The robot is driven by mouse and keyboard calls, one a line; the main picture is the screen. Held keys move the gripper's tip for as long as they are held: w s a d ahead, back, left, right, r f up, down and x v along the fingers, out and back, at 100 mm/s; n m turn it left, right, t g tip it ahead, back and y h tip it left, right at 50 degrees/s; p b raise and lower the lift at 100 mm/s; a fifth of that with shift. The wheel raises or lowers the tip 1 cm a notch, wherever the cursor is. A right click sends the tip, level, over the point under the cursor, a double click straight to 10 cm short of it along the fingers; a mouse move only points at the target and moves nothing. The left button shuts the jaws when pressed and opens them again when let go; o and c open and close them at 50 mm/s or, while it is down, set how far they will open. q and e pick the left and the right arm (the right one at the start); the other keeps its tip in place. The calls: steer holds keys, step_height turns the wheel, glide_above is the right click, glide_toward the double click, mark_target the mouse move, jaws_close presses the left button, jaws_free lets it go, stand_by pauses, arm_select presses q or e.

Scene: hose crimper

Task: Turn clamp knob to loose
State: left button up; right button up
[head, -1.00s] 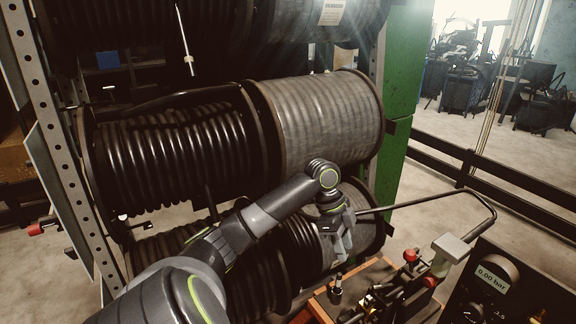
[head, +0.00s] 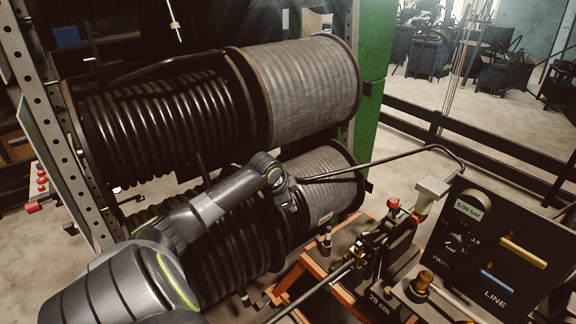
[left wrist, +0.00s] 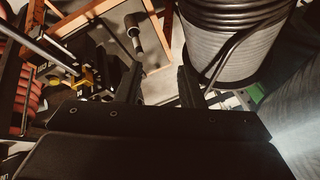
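Two red knobs sit on the bench clamp fixture in the head view, one on an upright post (head: 393,204) and one beside a pale block (head: 419,218). A brass-coloured knob (head: 425,278) stands in front of the panel. I cannot tell which is the clamp knob or how it is set. My left gripper (head: 291,205) hangs in front of the lower hose drum, left of the fixture and apart from it. In the left wrist view its two fingers (left wrist: 160,80) are spread with nothing between them. My right gripper is not in view.
Hose drums (head: 310,90) fill the rack at left. An orange-framed bench (head: 345,297) holds the fixture and a small dark post (head: 326,240). A thin dark bent bar (head: 385,160) crosses behind the fixture.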

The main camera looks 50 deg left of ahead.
arm_select(q)
steer(key=w+a+r+n+t+y, duration=0.1)
steer(key=w+a+r+t+y, duration=0.3)
steer(key=w+a+t, duration=0.1)
steer(key=shift+w+a+r+t, duration=0.15)
steer(key=shift+a+t, duration=0.1)
steer(key=shift+t, duration=0.05)
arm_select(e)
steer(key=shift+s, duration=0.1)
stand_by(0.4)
